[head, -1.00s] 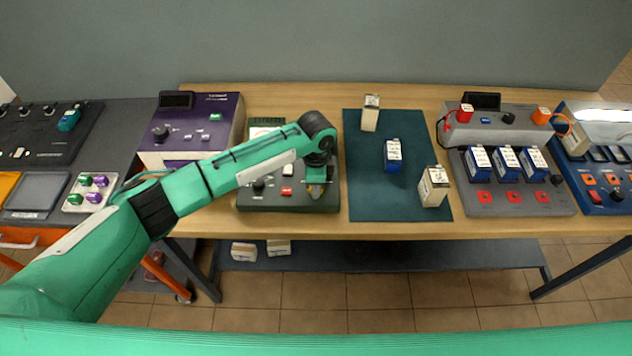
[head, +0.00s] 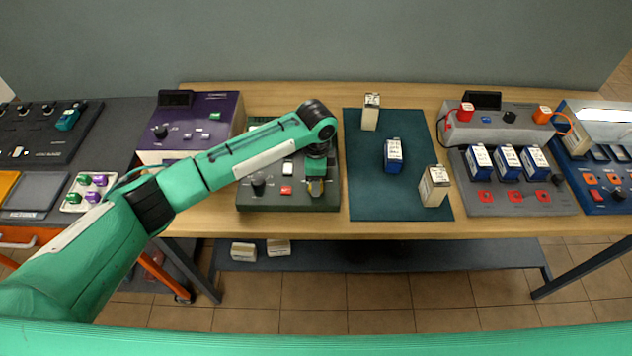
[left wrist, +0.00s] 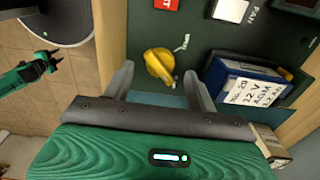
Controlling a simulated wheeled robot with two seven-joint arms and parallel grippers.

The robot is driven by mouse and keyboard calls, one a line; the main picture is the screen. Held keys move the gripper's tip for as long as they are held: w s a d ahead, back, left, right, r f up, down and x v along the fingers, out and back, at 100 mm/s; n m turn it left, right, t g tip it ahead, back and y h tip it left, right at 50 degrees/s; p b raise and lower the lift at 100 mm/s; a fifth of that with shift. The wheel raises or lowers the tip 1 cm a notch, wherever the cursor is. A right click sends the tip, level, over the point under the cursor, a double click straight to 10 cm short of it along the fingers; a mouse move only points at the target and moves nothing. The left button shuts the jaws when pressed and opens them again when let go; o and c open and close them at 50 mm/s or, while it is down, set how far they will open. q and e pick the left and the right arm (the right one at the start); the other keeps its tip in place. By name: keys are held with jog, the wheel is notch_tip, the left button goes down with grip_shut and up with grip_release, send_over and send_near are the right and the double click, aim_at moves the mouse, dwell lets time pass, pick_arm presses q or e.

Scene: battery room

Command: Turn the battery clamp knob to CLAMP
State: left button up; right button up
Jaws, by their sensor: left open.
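The yellow clamp knob (left wrist: 160,65) shows in the left wrist view on a dark green panel (left wrist: 120,20), which is also in the head view (head: 287,203). White lettering beside the knob is too small to read. My left gripper (left wrist: 158,86) is open, its two grey fingers spread to either side of the knob and nearer the camera; I cannot tell whether they touch it. In the head view my left gripper (head: 317,186) points down at the panel's right part. A blue battery (left wrist: 250,85) sits right of the knob. A small green gripper (left wrist: 48,60), apparently my right, shows at far left over the floor.
The panel also carries a black knob (head: 259,182) and a red button (head: 286,190). A teal mat (head: 365,205) with several batteries lies to the right. A purple device (head: 190,125) stands to the left. The table's front edge is close to the panel.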

pick_arm(q)
notch_tip(320, 180, up, 11)
jog(key=b, duration=0.2)
jog(key=shift+r, duration=0.15)
dwell(0.3)
